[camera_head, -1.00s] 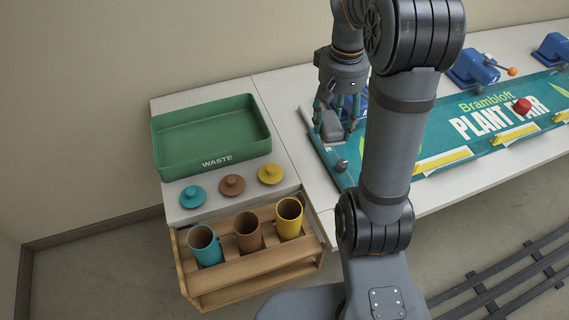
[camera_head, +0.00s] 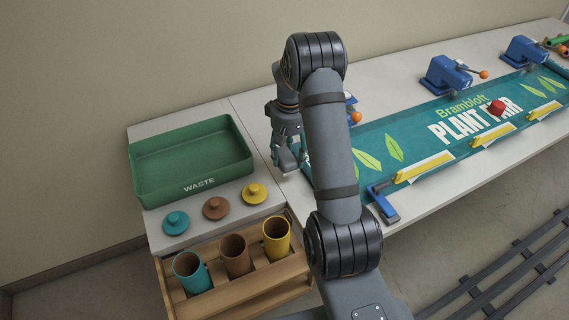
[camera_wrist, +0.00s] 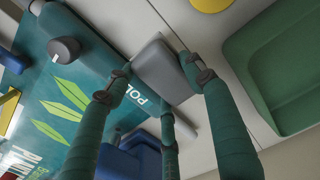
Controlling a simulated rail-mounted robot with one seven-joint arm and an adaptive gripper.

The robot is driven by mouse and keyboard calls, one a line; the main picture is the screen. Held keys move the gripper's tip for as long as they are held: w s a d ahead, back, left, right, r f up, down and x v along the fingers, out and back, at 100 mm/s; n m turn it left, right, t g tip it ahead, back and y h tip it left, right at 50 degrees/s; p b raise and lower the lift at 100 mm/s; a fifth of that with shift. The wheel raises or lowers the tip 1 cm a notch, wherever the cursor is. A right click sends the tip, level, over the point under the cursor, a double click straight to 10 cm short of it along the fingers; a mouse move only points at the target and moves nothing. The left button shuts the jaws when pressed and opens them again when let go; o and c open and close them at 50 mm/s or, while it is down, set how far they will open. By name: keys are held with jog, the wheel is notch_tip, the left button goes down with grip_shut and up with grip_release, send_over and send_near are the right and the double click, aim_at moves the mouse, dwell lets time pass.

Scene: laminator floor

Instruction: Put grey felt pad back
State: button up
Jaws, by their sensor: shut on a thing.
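My gripper (camera_head: 288,155) is pointed down at the left end of the banner, close to the seam between the two tabletops. In the wrist view, its green fingers (camera_wrist: 165,85) are closed around a grey rounded block, the grey felt pad (camera_wrist: 160,68). The pad also shows below the fingers in the head view (camera_head: 287,161). I cannot tell whether it touches the surface below. White letters reading "POL" show beside the pad in the wrist view; the rest is covered.
The green waste tray (camera_head: 190,158) stands left of my gripper, with teal (camera_head: 175,222), brown (camera_head: 215,208) and yellow (camera_head: 254,193) lids before it. A wooden rack (camera_head: 245,285) holds three cups. A grey knob (camera_wrist: 65,48) stands on the banner (camera_head: 440,135). Blue clamps (camera_head: 450,76) line the back.

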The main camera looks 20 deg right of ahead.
jog(key=shift+a+f, duration=0.4)
jog(key=shift+a, duration=0.2)
jog(key=shift+f+p, duration=0.6)
jog(key=shift+f, duration=1.35)
jog(key=shift+f, duration=0.15)
jog(key=o, duration=0.9)
jog(key=shift+o, duration=0.6)
